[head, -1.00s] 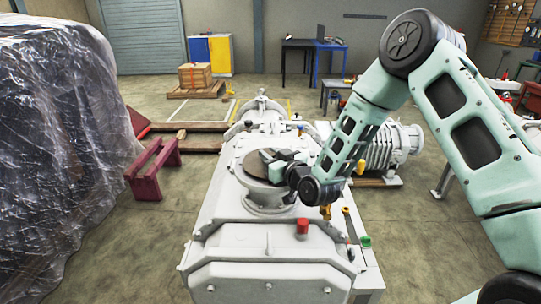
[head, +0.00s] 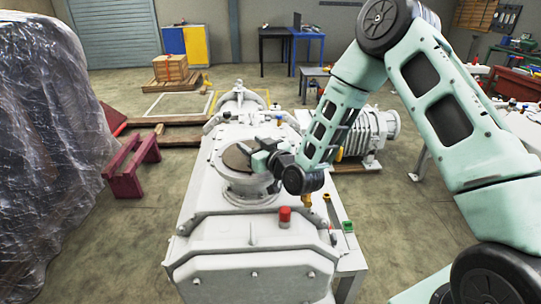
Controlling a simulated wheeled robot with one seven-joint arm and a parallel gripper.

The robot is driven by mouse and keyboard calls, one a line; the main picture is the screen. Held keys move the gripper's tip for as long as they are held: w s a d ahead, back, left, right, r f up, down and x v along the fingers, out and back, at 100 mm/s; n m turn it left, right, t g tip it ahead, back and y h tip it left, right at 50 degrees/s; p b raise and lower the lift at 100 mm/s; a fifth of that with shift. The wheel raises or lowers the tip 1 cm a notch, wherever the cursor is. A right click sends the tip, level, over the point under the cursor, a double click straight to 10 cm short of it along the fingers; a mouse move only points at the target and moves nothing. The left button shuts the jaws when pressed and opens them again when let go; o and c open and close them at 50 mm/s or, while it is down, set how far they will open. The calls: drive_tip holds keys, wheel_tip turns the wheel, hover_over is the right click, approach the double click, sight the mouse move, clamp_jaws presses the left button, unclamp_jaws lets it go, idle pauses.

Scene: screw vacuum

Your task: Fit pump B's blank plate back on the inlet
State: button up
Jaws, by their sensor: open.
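The pale grey pump (head: 255,232) stands in the middle of the head view. Its round inlet flange (head: 245,188) faces up on top. A dark brownish disc, which looks like the blank plate (head: 236,160), lies flat at the inlet inside the paler flange rim. I cannot tell whether it is fully seated. My gripper (head: 253,150) reaches in from the right over the right part of the disc, with its jaws open. Whether the fingers touch the disc is unclear. The gripper and wrist hide the disc's right side.
A red-capped fitting (head: 285,216), a brass-coloured fitting (head: 307,201) and a green piece (head: 348,227) are near the pump's front right. A ribbed motor (head: 370,135) stands behind right. A plastic-wrapped load (head: 45,150) and a dark red stand (head: 132,166) are left.

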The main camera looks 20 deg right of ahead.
drive_tip(key=b+v, duration=0.3)
drive_tip(key=v, duration=0.7)
drive_tip(key=s+a+f+n+g, duration=0.2)
drive_tip(key=s+a+n+g, duration=0.1)
drive_tip(key=s+a+g, duration=0.7)
drive_tip(key=s+r+g+h, duration=0.2)
drive_tip(key=s+g, duration=0.1)
drive_tip(key=s, duration=0.7)
drive_tip(key=s+r+n+g+h, duration=0.1)
drive_tip(key=s+r+g+h, duration=0.1)
drive_tip(key=s, duration=0.9)
drive_tip(key=shift+s+d+g, duration=0.25)
drive_tip(key=shift+d+g, duration=0.05)
drive_tip(key=shift+g, duration=0.6)
drive_tip(key=shift+r, duration=0.1)
